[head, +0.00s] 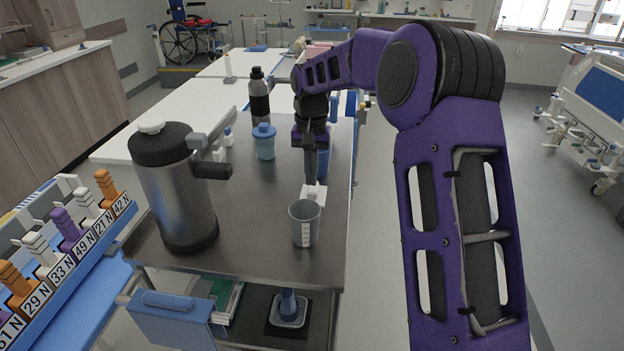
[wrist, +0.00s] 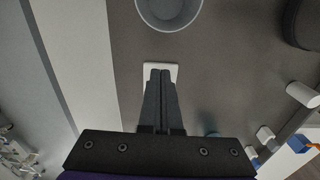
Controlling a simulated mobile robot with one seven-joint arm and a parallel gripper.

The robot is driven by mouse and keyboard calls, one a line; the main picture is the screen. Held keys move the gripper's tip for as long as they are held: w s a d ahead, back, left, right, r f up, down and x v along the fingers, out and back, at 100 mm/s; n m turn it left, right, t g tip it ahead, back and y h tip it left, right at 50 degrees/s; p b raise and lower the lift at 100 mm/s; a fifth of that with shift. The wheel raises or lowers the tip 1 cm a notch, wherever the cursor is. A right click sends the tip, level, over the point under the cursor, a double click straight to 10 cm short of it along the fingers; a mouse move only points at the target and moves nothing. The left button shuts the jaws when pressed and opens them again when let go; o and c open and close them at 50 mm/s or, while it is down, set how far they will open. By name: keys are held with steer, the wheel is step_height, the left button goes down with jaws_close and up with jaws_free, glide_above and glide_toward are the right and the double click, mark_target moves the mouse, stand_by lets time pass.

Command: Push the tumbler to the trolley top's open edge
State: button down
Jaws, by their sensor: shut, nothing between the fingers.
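The tumbler (head: 304,224) is a grey, see-through cup with white measuring marks. It stands upright near the front right of the grey trolley top (head: 262,258), close to its right edge. In the wrist view the tumbler (wrist: 168,14) is cut off at the top of the picture. My gripper (head: 309,184) points down behind the tumbler, with its fingers shut and empty. In the wrist view a gap shows between the fingertips (wrist: 160,72) and the tumbler. A small white block (head: 315,194) lies at the fingertips; I cannot tell whether they touch it.
A large steel jug (head: 178,195) stands left of the tumbler. A blue lidded cup (head: 264,144) and a dark bottle (head: 259,98) stand farther back. A blue object (head: 323,162) is partly hidden behind my gripper. The trolley top in front of the tumbler is clear.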

mark_target(307, 216)
step_height(307, 216, down, 8)
steer(key=shift+r, duration=0.1)
steer(key=s, duration=0.3)
steer(key=shift+a+r, duration=0.1)
steer(key=shift+a, duration=0.2)
steer(key=shift+s+a, duration=0.1)
steer(key=shift+s, duration=0.35)
steer(key=shift+s+a, duration=0.1)
steer(key=shift+s, duration=0.25)
steer(key=shift+s+a+b, duration=0.15)
steer(key=shift+s+b, duration=0.15)
steer(key=shift+s, duration=0.6)
steer(key=shift+w, duration=0.1)
